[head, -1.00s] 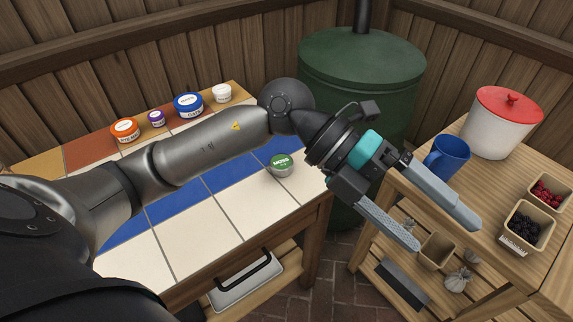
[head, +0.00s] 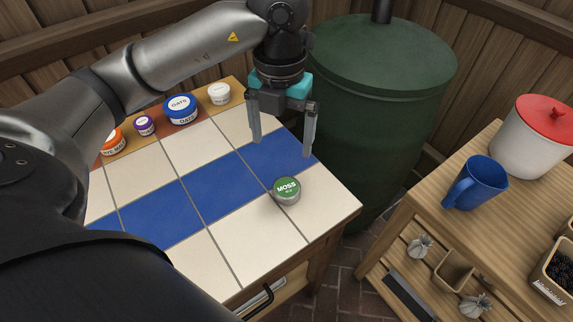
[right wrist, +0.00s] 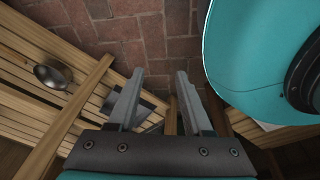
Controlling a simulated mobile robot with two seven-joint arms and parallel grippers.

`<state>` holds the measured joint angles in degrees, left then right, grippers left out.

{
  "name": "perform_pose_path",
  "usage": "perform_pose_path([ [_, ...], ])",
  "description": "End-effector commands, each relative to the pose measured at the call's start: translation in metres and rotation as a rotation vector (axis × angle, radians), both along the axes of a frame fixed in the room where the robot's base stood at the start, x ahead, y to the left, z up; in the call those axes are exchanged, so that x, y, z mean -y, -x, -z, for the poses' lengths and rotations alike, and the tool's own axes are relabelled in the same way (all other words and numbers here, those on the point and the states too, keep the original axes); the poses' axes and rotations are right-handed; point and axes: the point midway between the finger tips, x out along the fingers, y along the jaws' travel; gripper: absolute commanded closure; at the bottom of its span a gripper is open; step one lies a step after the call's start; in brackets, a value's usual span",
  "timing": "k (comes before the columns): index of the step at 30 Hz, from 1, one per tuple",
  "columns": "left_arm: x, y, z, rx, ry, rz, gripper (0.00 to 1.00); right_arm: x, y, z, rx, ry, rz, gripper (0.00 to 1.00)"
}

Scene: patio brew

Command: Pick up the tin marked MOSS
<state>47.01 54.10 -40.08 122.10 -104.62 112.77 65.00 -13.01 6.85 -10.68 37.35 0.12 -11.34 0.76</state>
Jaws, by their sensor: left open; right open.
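The tin marked MOSS (head: 287,191) is a small round tin with a green lid. It stands upright on the tiled table, at the blue stripe's edge near the table's right side. My left gripper (head: 281,148) is open and empty, fingers pointing down, above and beyond the tin in the head view. The fingers do not touch the tin. My right gripper (right wrist: 157,88) is open with nothing between its fingers in the right wrist view, over brick paving and wooden slats. The tin does not show in the right wrist view.
Along the table's back stand an orange-lidded tin (head: 112,142), a purple-lidded tin (head: 144,125), a blue OATS tin (head: 180,109) and a white tin (head: 219,94). A green barrel (head: 385,110) stands behind. A wooden cart at right holds a blue mug (head: 477,184) and a red-lidded pot (head: 534,140).

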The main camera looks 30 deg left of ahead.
Motion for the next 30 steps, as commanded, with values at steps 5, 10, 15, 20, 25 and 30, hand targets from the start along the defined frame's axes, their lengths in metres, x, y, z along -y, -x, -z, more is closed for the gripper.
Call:
perform_pose_path([
  [5, 0.001, 0.001, 0.024, -0.006, 0.001, 0.002, 0.00, 0.003, 0.010, 0.010, -0.014, 0.004, 0.001, 0.50],
  [10, 0.001, 0.001, 0.061, -0.005, 0.002, 0.001, 0.00, 0.023, 0.024, 0.023, -0.040, 0.032, 0.003, 0.50],
  [15, 0.001, 0.001, 0.086, -0.005, 0.003, 0.002, 0.00, 0.012, -0.007, 0.018, -0.008, 0.020, 0.004, 0.50],
  [20, 0.002, 0.000, 0.098, -0.002, 0.004, 0.003, 0.00, 0.005, -0.015, 0.016, -0.010, 0.014, 0.003, 0.50],
  [25, 0.002, 0.000, 0.102, -0.001, 0.003, 0.003, 0.00, 0.002, -0.018, 0.015, -0.011, 0.012, 0.003, 0.50],
  [30, 0.004, -0.003, 0.115, -0.003, 0.004, 0.003, 0.00, -0.005, -0.027, 0.013, -0.008, 0.005, 0.003, 0.50],
])
